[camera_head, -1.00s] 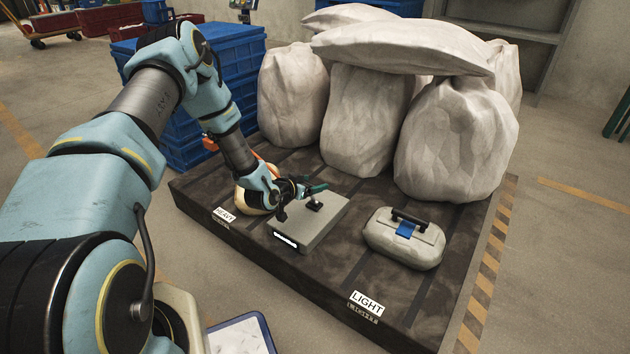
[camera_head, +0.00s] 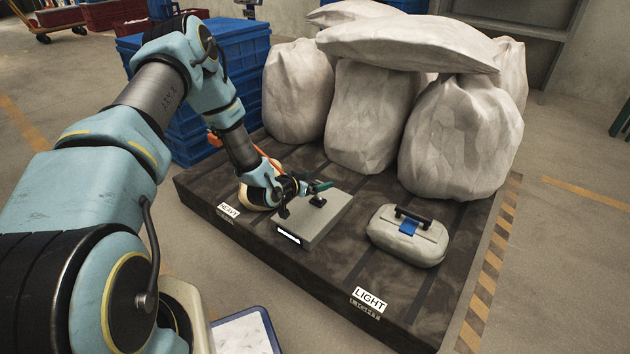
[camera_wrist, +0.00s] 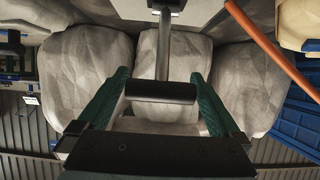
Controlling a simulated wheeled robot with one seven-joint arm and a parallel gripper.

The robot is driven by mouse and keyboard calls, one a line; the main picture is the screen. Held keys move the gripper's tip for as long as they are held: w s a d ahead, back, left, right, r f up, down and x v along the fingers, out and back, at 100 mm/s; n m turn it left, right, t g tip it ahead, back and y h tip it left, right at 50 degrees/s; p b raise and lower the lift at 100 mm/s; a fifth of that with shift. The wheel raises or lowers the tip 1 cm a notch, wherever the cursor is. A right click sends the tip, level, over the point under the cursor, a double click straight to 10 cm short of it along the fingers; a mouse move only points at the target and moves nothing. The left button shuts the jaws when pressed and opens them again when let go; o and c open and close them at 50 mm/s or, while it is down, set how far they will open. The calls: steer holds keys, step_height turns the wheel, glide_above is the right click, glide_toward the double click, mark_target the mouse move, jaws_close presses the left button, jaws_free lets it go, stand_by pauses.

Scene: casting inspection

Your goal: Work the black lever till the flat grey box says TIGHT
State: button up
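The flat grey box (camera_head: 318,226) lies on the dark platform. A lit white display (camera_head: 289,237) is on its front edge; its text is too small to read. The black lever (camera_head: 318,201) shows as a small dark piece on top of the box. My gripper (camera_head: 318,187), with green fingers, is low over the box at the lever. In the wrist view, a black crossbar (camera_wrist: 160,92) on a grey stem lies between the spread fingers of my gripper (camera_wrist: 160,75). Its ends come very near both fingers; I cannot tell whether they touch.
A grey case (camera_head: 408,238) with a black handle and blue latch sits right of the box. Large pale sacks (camera_head: 465,135) stand behind. Blue crates (camera_head: 200,110) are at the back left. Labels HEAVY (camera_head: 229,210) and LIGHT (camera_head: 369,299) mark the platform's (camera_head: 330,285) front edge.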

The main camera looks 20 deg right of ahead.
steer(key=p+v, duration=0.3)
steer(key=v, duration=0.7)
steer(key=shift+s+a+r, duration=0.15)
steer(key=shift+s+a, duration=0.05)
steer(key=shift+a, duration=0.15)
